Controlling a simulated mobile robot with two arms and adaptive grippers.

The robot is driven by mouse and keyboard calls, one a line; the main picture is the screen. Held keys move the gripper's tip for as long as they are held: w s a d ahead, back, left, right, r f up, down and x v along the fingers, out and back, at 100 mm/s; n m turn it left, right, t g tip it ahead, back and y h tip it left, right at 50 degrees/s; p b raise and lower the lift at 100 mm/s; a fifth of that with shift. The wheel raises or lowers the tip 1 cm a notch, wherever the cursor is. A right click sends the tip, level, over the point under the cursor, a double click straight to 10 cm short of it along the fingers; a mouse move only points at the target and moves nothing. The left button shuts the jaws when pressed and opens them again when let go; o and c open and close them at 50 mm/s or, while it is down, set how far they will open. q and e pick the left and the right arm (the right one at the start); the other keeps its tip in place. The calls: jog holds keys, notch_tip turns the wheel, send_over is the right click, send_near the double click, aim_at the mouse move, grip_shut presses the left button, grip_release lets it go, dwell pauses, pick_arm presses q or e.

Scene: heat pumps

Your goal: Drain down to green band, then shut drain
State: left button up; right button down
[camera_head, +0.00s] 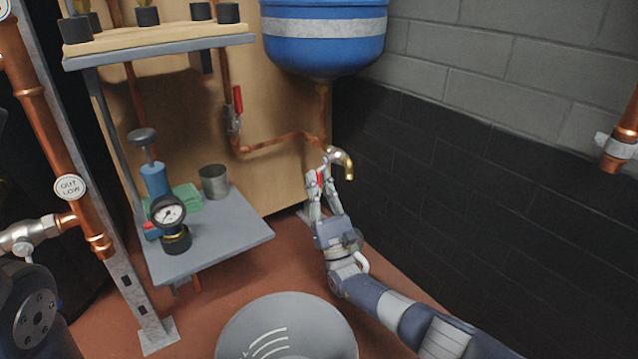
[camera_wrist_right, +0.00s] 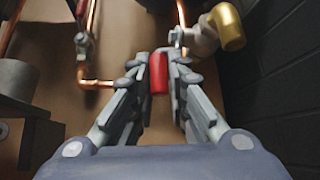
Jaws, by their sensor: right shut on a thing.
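The brass drain spout (camera_head: 346,165) sits on the copper pipe below the blue vessel (camera_head: 322,38). Its red handle (camera_wrist_right: 158,73) stands upright beside the spout in the right wrist view. My right gripper (camera_head: 321,178) is shut on this red handle, one finger on each side. The brass spout (camera_wrist_right: 228,27) shows at upper right in the right wrist view. A round dial gauge (camera_head: 169,212) with a white face stands on the grey shelf; its needle and any green band are too small to read. My left gripper is not in view. No water stream is visible.
A second valve with a red lever (camera_head: 238,100) is on the pipe at left. A metal cup (camera_head: 214,182) and a blue hand pump (camera_head: 153,180) stand on the shelf (camera_head: 232,235). A grey round tub (camera_head: 232,335) is on the floor. The dark wall is close on the right.

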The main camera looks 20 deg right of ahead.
jog(key=shift+a+r+y, duration=0.15)
jog(key=shift+a+y, duration=0.1)
jog(key=shift+y, duration=0.05)
jog(key=c, duration=1.6)
grip_release()
jog(key=shift+s+d+f, duration=0.1)
jog(key=shift+s+f, duration=0.1)
jog(key=shift+f, duration=0.15)
jog(key=v, duration=1.1)
jog(key=shift+s, duration=0.15)
